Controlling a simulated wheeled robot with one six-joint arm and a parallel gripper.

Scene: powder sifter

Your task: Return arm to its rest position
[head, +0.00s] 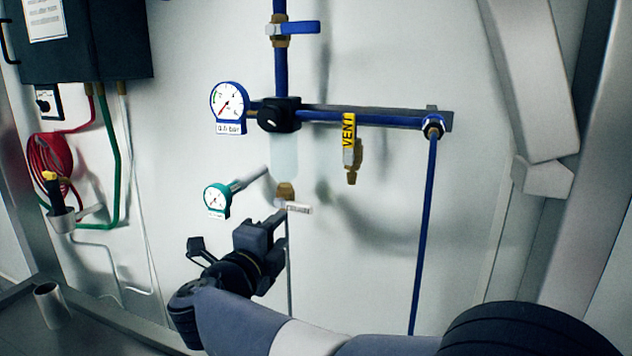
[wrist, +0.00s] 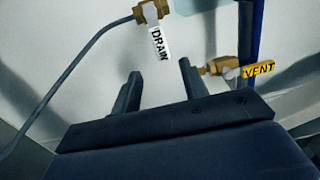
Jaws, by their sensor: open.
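My gripper (head: 274,224) is in front of the wall panel in the head view, at the end of my arm reaching in from the lower right. Its fingers point up toward the brass drain fitting (head: 285,191). In the wrist view the two fingers (wrist: 160,78) stand apart with nothing between them, so it is open and empty. The white DRAIN tag (wrist: 160,43) hangs above the fingers there. The yellow VENT tag (wrist: 258,69) and its brass valve show to the right of the fingers. I cannot tell how far the fingertips are from the drain fitting.
Blue pipework (head: 380,117) carries a large gauge (head: 229,101), a black regulator knob (head: 278,115) and a vent valve (head: 352,160). A teal gauge (head: 217,200) sits lower left. A coiled red hose (head: 48,162) hangs at left. A cup (head: 51,306) stands on the bench.

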